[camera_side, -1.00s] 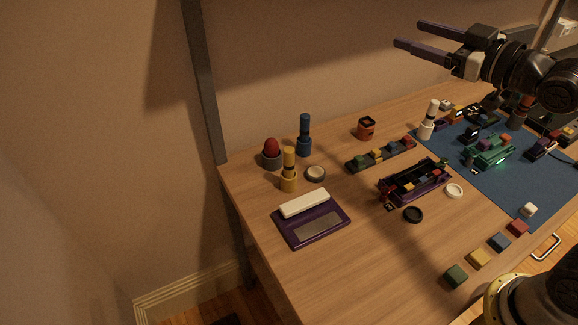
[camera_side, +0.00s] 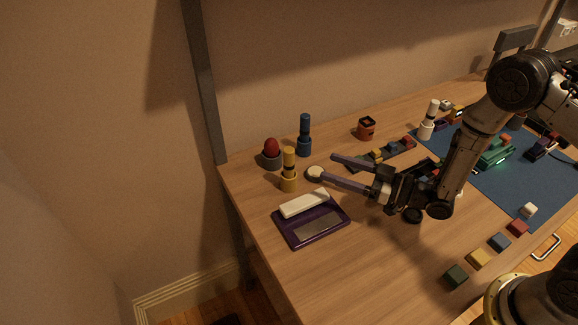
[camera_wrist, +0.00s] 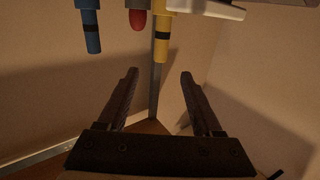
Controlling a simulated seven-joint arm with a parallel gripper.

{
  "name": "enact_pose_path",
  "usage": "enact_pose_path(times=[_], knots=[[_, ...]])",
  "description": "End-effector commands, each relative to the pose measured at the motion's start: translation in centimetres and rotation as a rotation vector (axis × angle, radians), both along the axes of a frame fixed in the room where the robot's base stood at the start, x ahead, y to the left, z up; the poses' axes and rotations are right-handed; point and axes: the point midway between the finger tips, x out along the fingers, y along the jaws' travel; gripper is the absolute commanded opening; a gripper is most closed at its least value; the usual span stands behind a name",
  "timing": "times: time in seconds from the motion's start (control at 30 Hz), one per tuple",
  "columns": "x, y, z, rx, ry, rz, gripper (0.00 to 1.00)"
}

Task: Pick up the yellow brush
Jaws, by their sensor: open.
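The yellow brush (camera_side: 289,168) stands upright near the left end of the table, with a dark band around it. It also shows in the wrist view (camera_wrist: 162,40) at the top, a little right of centre, beyond the fingertips. My gripper (camera_side: 323,165) is open and empty. It reaches left, low over the table, with its fingers pointing toward the yellow brush from the right. Its fingertips are apart from the brush. In the wrist view my gripper (camera_wrist: 160,75) shows both fingers spread with nothing between them.
A blue brush (camera_side: 305,136) and a grey cup with a red ball (camera_side: 271,154) stand behind the yellow brush. A small round pot (camera_side: 315,173) lies near the fingertips. A purple tray (camera_side: 334,228) with a white block (camera_side: 304,204) lies in front.

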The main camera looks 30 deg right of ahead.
Motion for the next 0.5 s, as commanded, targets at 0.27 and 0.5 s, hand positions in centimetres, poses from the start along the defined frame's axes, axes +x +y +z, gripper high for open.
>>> enact_pose_path(times=[0.27, 0.5], knots=[[4.1, 3.1, 0.0, 0.000, -0.001, 0.002, 0.67], [5.6, 4.1, 0.1, 0.001, -0.002, 0.000, 0.67]])
